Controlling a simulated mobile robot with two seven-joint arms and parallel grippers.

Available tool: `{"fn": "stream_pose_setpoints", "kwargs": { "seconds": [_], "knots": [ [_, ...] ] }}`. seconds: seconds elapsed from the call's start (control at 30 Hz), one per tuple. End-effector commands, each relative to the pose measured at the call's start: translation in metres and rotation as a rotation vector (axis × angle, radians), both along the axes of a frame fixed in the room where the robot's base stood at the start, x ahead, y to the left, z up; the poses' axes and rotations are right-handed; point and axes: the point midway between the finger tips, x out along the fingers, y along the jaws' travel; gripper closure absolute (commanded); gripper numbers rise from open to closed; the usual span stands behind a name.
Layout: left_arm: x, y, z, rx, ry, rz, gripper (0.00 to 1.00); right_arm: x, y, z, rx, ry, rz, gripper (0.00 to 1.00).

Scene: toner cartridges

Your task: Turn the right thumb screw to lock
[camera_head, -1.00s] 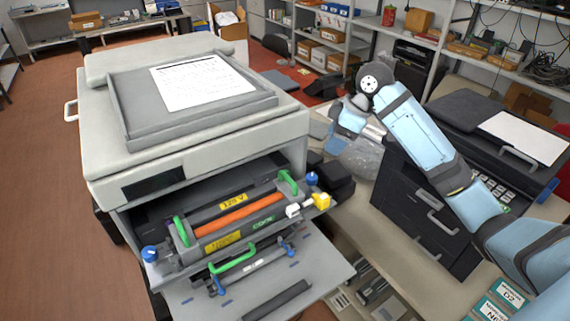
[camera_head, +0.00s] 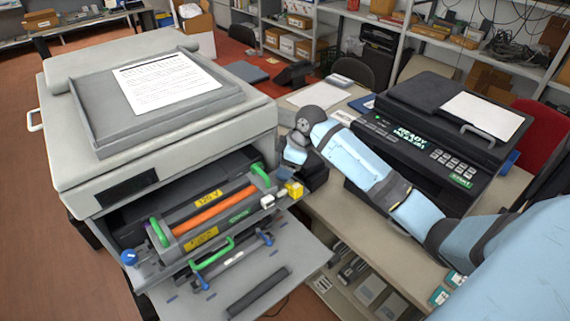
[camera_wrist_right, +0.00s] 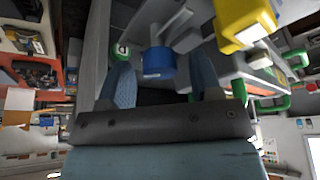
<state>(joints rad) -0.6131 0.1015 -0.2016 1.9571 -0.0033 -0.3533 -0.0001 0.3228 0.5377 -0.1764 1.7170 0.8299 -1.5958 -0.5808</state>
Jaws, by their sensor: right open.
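The right thumb screw is a blue knob (camera_wrist_right: 158,62) at the machine's right front. In the right wrist view it lies ahead, between the two fingers of my right gripper (camera_wrist_right: 165,76); I cannot tell whether they touch it. The gripper is open. In the head view my right gripper (camera_head: 286,172) is beside the right end of the cartridge (camera_head: 202,213) and hides the right screw. The left blue thumb screw (camera_head: 129,257) shows at the cartridge's left end. My left gripper is not in view.
A yellow block (camera_head: 294,190) sits close to my right gripper; it looms at top right in the wrist view (camera_wrist_right: 243,20). The printer's front flap (camera_head: 240,283) is folded down. A black printer (camera_head: 450,130) stands on the table at right.

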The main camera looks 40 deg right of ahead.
Motion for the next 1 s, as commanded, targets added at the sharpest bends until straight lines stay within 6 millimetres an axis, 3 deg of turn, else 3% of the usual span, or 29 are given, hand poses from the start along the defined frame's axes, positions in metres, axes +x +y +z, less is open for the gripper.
{"fn": "stream_pose_setpoints", "kwargs": {
  "seconds": [0.2,0.4,0.77,1.0],
  "knots": [
    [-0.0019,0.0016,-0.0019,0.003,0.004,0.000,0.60,0.0000,-0.0001,-0.0004,0.000,0.000,0.000,0.43],
    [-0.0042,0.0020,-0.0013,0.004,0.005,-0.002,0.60,-0.0001,-0.0001,-0.0002,0.000,0.000,0.000,0.89],
    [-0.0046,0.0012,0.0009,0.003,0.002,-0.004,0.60,-0.0003,-0.0001,-0.0002,-0.001,0.000,-0.043,0.90],
    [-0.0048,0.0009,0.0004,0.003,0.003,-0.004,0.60,-0.0010,0.0007,-0.0003,0.000,0.000,-0.184,0.90]
  ]
}}
